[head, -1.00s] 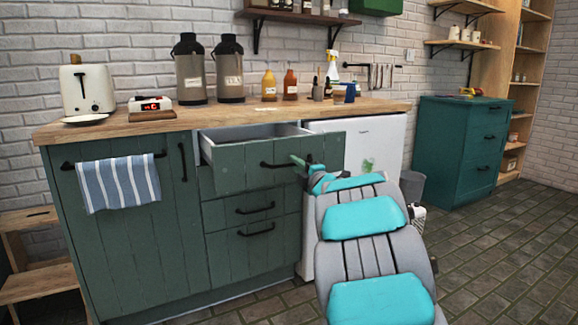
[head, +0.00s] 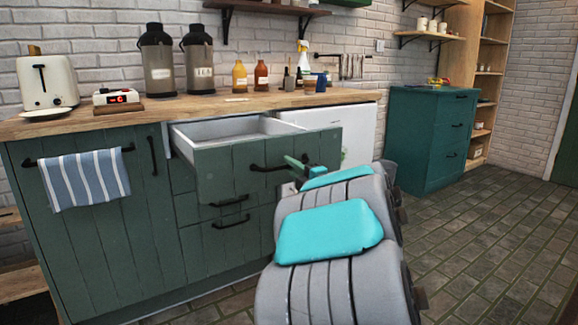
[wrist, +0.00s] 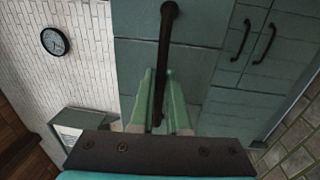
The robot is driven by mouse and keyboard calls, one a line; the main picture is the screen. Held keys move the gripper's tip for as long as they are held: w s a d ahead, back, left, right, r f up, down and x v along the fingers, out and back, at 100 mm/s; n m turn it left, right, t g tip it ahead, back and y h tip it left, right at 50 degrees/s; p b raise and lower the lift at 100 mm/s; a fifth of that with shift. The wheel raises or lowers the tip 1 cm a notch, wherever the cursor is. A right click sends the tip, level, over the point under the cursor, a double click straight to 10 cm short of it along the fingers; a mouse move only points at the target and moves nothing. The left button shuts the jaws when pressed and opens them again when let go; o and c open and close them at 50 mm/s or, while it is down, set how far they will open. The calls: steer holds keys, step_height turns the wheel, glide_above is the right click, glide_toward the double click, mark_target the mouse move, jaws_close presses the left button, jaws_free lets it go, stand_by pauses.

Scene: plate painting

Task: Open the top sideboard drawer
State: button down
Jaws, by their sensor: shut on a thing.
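The dark green sideboard (head: 92,235) stands against the wall with a wooden top. Its top drawer (head: 225,172) is pulled well out, and its pale inside shows empty where visible. The drawer's black bar handle (head: 262,168) also shows in the wrist view (wrist: 166,45), running between the two green fingers. My gripper (head: 297,163) is shut on this handle at its right part. In the wrist view my gripper (wrist: 163,100) has one finger on each side of the bar. My arm hides part of the lower right front.
Two closed drawers (head: 215,225) sit below the open one. A striped towel (head: 85,180) hangs on the left door. A white fridge (head: 360,130) stands right of the drawers, and a teal cabinet (head: 430,140) farther right. The tiled floor (head: 480,240) at right is clear.

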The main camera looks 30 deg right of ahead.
steer(key=shift+f, duration=0.1)
steer(key=c, duration=0.9)
jaws_free()
steer(key=s, duration=0.7)
steer(key=shift+s+f, duration=0.4)
steer(key=shift+d, duration=0.15)
